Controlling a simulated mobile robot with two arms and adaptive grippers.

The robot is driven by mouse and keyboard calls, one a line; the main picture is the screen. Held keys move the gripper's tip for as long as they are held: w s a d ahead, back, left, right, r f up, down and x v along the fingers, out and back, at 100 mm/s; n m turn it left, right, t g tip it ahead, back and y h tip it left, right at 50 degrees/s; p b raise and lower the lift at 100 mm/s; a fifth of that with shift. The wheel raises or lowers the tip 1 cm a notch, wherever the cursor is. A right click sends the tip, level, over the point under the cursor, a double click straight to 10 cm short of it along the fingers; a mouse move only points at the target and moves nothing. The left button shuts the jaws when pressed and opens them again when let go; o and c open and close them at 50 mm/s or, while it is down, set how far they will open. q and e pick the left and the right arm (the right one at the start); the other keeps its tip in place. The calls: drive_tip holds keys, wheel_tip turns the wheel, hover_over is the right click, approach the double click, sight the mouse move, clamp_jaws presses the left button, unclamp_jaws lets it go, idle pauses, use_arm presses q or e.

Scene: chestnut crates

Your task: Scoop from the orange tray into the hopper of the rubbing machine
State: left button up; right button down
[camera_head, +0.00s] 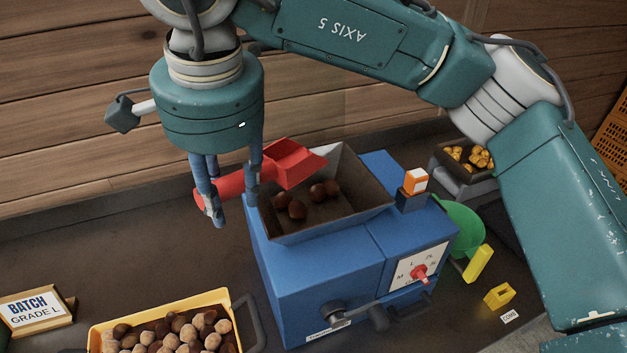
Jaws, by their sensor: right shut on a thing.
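My right gripper (233,190) points down and is shut on the handle of a red scoop (293,163). The scoop's head is at the left rim of the hopper (357,225), and no chestnuts show in it. The hopper is an open metal bin on top of the blue rubbing machine (300,285). Several dark brown chestnuts (297,209) lie on the hopper floor. The orange tray (215,296) stands at the lower left of the machine, cut off by the picture edge, full of brown and tan chestnuts. My left gripper is not in view.
An orange-and-white block (414,181) stands on the machine, above a dial with a red knob (419,272). A green scoop-like thing (462,226) and yellow pieces (498,295) are at the right. A grey bin (468,187) stands behind. A batch sign (38,309) is at left.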

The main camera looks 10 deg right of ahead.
drive_tip(key=shift+r+p, duration=2)
drive_tip(key=shift+r, duration=1.05)
drive_tip(key=shift+f, duration=0.1)
